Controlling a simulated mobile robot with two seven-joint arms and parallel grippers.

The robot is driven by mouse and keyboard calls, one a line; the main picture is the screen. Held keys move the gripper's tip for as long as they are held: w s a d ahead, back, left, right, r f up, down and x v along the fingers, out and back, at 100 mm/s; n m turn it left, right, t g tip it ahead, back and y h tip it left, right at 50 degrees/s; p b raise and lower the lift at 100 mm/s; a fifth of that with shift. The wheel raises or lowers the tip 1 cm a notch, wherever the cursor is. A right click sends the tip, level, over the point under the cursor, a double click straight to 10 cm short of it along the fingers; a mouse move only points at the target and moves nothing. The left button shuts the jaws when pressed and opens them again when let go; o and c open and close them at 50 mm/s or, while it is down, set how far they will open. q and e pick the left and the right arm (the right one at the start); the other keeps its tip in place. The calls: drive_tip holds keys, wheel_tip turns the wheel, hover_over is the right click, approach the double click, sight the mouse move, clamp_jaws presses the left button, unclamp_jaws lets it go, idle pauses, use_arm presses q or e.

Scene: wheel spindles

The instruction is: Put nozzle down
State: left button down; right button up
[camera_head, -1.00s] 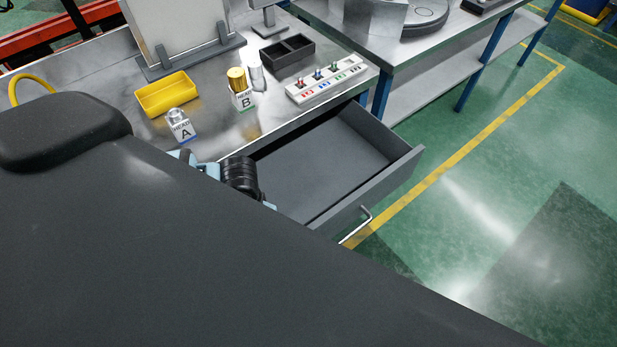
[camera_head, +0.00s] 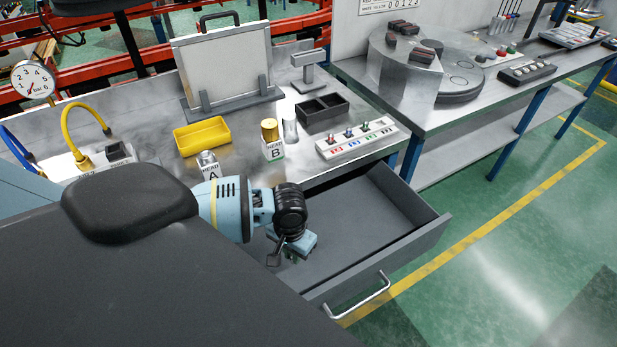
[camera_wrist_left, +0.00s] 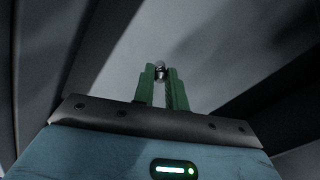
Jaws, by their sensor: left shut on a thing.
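My left gripper (camera_head: 291,257) is over the open grey drawer (camera_head: 375,203), with its arm reaching in from the left. In the left wrist view its green fingers (camera_wrist_left: 161,82) are shut on a small, shiny metal piece, seemingly the nozzle (camera_wrist_left: 161,67). Only the tip of this piece shows past the fingertips. Plain grey surface lies beyond it. In the head view the nozzle cannot be made out. I cannot tell how far it is above the drawer floor. My right gripper is not in view.
The drawer's right part looks empty.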

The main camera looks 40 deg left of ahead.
use_arm(q)
drive_tip(key=w, duration=0.4)
drive_tip(key=shift+w+a+f, duration=0.1)
drive_tip(key=shift+w+f, duration=0.2)
drive_tip(key=shift+w, duration=0.05)
drive_tip(key=shift+w+b, duration=0.3)
drive_tip(key=shift+w, duration=0.05)
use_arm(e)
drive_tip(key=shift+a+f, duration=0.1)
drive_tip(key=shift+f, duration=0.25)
use_arm(q)
drive_tip(key=shift+w, duration=0.3)
drive_tip(key=shift+w+a+f+b, duration=0.1)
drive_tip(key=shift+f+b, duration=0.2)
drive_tip(key=shift+f, duration=1.45)
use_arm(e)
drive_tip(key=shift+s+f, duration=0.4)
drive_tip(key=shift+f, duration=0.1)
use_arm(q)
drive_tip(key=shift+f, duration=0.1)
drive_tip(key=c, duration=1.4)
unclamp_jaws()
drive_tip(key=shift+c, duration=0.2)
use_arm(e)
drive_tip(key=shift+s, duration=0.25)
